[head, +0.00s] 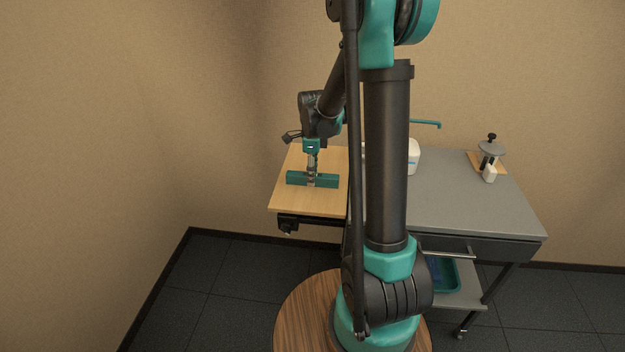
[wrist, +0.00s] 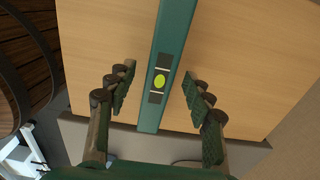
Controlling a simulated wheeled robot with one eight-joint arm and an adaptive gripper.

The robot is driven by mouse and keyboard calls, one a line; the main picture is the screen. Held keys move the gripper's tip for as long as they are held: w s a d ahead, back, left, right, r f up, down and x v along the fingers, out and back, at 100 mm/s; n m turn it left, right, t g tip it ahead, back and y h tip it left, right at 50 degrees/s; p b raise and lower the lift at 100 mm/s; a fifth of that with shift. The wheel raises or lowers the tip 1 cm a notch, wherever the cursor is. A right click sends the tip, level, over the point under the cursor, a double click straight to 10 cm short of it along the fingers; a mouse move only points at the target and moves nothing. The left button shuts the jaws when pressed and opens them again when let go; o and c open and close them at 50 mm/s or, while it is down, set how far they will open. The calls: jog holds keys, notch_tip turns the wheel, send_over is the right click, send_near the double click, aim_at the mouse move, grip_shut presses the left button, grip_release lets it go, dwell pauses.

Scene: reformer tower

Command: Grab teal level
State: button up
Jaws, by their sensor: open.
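The teal level (head: 326,181) lies on the light wooden top at the left end of the cart. In the wrist view the teal level (wrist: 176,35) runs up the picture between my fingers, with a yellow-green vial at its middle. My gripper (head: 311,180) is above the level's middle, pointing down. In the wrist view my gripper (wrist: 159,88) is open, with one finger on each side of the level and a visible gap on both sides. I cannot tell how far the fingertips are above the wood.
The wooden board (head: 285,201) around the level is otherwise clear. A white container (head: 414,156) stands right of my arm on the grey cart top (head: 455,200). A dark clamp-like device (head: 491,150) with a small white bottle (head: 490,174) is at the far right.

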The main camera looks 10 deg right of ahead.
jog(key=shift+f, duration=0.7)
jog(key=shift+c, duration=0.4)
grip_shut()
jog(key=shift+r, duration=0.1)
